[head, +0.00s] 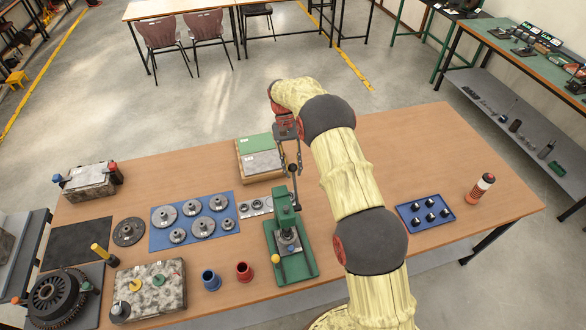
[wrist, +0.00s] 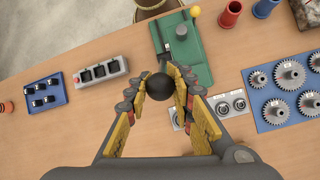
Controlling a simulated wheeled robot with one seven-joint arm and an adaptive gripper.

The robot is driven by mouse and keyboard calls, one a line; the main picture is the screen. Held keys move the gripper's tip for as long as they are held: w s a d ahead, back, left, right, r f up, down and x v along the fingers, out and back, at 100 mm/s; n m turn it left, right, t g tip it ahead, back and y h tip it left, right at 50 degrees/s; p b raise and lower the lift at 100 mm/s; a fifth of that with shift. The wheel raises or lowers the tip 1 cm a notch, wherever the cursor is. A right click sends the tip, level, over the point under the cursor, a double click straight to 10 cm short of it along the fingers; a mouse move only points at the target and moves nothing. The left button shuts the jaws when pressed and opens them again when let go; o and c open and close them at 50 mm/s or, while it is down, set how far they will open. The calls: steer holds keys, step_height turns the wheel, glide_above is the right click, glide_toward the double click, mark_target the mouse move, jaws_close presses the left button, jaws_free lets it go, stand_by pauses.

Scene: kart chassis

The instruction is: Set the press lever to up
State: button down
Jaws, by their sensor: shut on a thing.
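The green press (head: 284,225) stands on the wooden table, and its base plate also shows in the wrist view (wrist: 200,65). Its lever (head: 296,190) rises from the press head and ends in a black ball knob (head: 292,168). In the wrist view the black knob (wrist: 160,87) sits between the two padded fingers. My gripper (head: 291,160) is above the press and shut on this knob; it also shows in the wrist view (wrist: 158,82). The lower lever is hidden behind the knob in the wrist view.
A blue tray of gears (head: 193,220) lies left of the press. Blue (head: 211,280) and red (head: 244,272) cups stand in front. A blue tray of small black parts (head: 425,214) lies right. In the wrist view, a grey block with black squares (wrist: 100,72) is near the fingers.

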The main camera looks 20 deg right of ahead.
steer(key=c, duration=1.9)
jaws_free()
steer(key=shift+w+r, duration=0.25)
steer(key=shift+w, duration=0.2)
steer(key=o, duration=0.4)
steer(key=shift+s+f, duration=0.2)
steer(key=v, duration=1.2)
steer(key=shift+w+f, duration=0.1)
